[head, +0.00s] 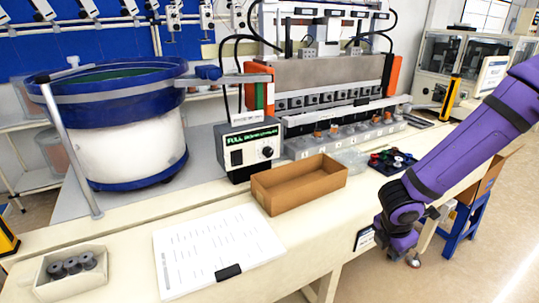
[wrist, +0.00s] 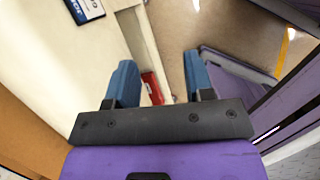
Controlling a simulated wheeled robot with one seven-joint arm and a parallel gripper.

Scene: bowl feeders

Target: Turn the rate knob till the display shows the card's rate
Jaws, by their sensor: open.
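The rate knob (head: 267,152) is a dark round knob on the front of a grey control box with a green-lettered top strip. The box's small dark display (head: 236,157) sits left of the knob; its digits are too small to read. A card with a dark border (head: 364,238) is at the bench's front edge, and a similar card shows in the wrist view (wrist: 85,9); I cannot read a rate on it. My gripper (wrist: 160,76) is open and empty, pointing down past the bench's front edge, well right of and apart from the knob.
An open cardboard box (head: 300,183) stands just in front of the control box. A printed sheet (head: 215,250) with a black clip lies front left, beside a tray of grey rolls (head: 72,272). A blue bowl feeder (head: 120,90) stands left. Coloured parts lie on a dark mat (head: 390,161).

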